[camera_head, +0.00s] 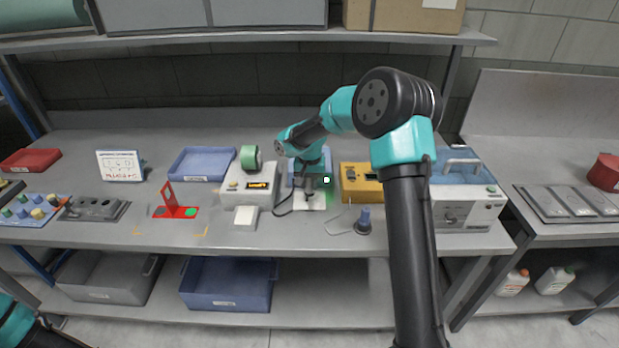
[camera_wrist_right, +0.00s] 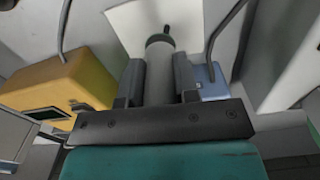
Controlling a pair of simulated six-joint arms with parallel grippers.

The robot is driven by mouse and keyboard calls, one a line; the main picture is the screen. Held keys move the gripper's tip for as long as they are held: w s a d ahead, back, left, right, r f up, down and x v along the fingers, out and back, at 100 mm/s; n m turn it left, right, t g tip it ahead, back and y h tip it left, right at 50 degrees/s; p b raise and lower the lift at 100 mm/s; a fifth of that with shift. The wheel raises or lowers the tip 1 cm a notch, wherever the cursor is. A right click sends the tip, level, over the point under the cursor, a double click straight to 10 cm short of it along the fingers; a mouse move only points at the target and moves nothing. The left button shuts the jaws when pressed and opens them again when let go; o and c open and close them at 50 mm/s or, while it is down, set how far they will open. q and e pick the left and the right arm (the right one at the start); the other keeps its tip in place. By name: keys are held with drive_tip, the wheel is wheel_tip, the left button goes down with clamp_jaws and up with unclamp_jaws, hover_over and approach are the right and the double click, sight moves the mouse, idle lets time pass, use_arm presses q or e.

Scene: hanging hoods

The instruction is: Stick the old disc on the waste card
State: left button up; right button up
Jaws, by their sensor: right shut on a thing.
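My right gripper (camera_head: 309,186) is at the middle of the bench, shut on a grey cylindrical tool (camera_wrist_right: 158,62) with a thin dark tip. In the wrist view the tool sits between the two fingers (camera_wrist_right: 158,82), its tip over a white card (camera_wrist_right: 128,24). The white card also shows under the gripper in the head view (camera_head: 318,205). I cannot tell whether the tip touches it. No disc can be made out at the tip. My left gripper is out of view.
A white device with a display (camera_head: 250,186) stands left of the gripper, carrying a green roll (camera_head: 251,158). A yellow box (camera_head: 358,184) stands to the right. A blue-knobbed piece (camera_head: 364,220) is near the front. A blue tray (camera_head: 200,164) lies further left.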

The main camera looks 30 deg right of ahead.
drive_tip(key=shift+f, duration=1.2)
drive_tip(key=shift+f, duration=0.2)
idle(0.9)
idle(0.6)
drive_tip(key=shift+r, duration=3.5)
